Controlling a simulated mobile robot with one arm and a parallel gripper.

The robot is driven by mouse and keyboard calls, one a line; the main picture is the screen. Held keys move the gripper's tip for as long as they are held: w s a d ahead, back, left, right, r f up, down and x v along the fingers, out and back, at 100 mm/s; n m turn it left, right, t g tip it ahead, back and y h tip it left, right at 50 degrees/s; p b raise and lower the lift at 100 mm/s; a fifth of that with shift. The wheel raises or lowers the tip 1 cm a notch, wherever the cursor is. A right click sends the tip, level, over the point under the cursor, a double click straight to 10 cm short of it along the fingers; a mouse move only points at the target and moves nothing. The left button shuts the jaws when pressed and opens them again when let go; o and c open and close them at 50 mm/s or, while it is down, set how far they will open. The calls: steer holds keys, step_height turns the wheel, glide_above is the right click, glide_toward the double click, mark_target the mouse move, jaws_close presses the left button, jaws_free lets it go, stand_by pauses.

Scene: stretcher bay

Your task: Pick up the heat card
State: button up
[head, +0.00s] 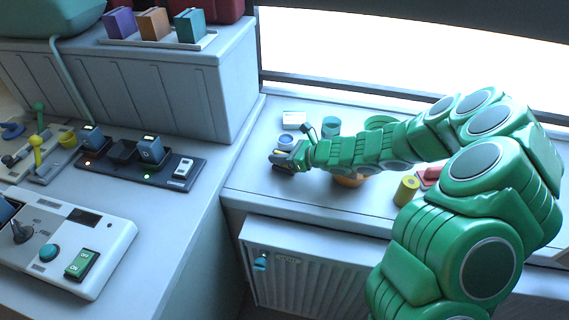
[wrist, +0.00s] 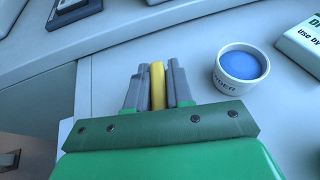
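My gripper (head: 283,158) reaches left over the light counter at the end of my green arm. In the wrist view its two grey fingers (wrist: 157,88) stand close on both sides of a narrow yellow piece (wrist: 157,84), seen edge-on. It looks gripped between them. No lettering shows on this piece, so I cannot confirm from its face that it is the heat card. I cannot tell whether it touches the counter.
A white pot with blue contents (wrist: 240,66) stands right of the fingers; a white labelled box (wrist: 303,40) is beyond it. A teal ring-shaped item (head: 331,125) and a yellow cylinder (head: 406,190) are on the counter (head: 245,182). A dark charger strip (head: 140,160) lies left.

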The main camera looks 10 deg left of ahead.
jaws_close()
steer(key=shift+r, duration=0.15)
